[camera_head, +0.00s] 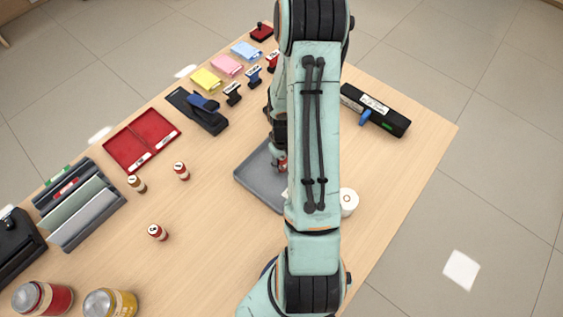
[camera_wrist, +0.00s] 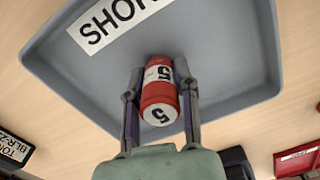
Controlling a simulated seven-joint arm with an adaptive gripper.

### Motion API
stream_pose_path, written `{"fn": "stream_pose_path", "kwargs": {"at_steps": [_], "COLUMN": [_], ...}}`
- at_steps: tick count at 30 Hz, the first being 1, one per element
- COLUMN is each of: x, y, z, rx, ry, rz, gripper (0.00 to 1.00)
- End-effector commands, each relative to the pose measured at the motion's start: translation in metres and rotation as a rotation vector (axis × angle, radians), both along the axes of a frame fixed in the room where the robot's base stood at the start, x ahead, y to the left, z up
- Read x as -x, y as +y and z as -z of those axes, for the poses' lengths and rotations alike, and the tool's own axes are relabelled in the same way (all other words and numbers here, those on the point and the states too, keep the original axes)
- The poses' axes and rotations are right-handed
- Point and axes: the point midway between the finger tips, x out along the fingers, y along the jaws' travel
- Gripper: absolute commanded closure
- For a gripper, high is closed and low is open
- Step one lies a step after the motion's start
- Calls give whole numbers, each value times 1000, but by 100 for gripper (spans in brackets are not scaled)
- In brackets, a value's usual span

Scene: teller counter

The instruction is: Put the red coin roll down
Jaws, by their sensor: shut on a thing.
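My gripper (camera_wrist: 160,72) is shut on a red coin roll (camera_wrist: 159,93) with white bands marked 5, one finger on each side. The roll is over the grey tray (camera_wrist: 232,62), within its rim; I cannot tell if it touches the floor. The tray has a white label starting "SHOR". In the head view my gripper (camera_head: 279,160) and the red roll (camera_head: 284,164) are partly hidden behind my arm. The tray (camera_head: 252,183) also shows there, its right part covered.
Loose coin rolls stand left of the tray: (camera_head: 181,171), (camera_head: 157,232), (camera_head: 136,184). A red tray (camera_head: 142,140), a stapler-like black tool (camera_head: 197,111) and coloured note pads (camera_head: 206,81) lie beyond. A white paper roll (camera_head: 348,202) and black device (camera_head: 375,109) are right.

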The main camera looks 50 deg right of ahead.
Motion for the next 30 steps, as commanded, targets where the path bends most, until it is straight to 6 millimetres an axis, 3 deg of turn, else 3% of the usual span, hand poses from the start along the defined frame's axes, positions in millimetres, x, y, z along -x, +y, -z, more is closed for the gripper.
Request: {"fn": "stream_pose_path", "kwargs": {"at_steps": [12,13,15,25,30], "x": [0,0,0,0,-1], "y": [0,0,0,0,-1], "z": [8,8,8,5,-17], "rx": [0,0,0,1,6], "ry": [0,0,0,-2,-4], "rz": [-1,0,0,0,-1], "gripper": [100,66,46,46,46]}}
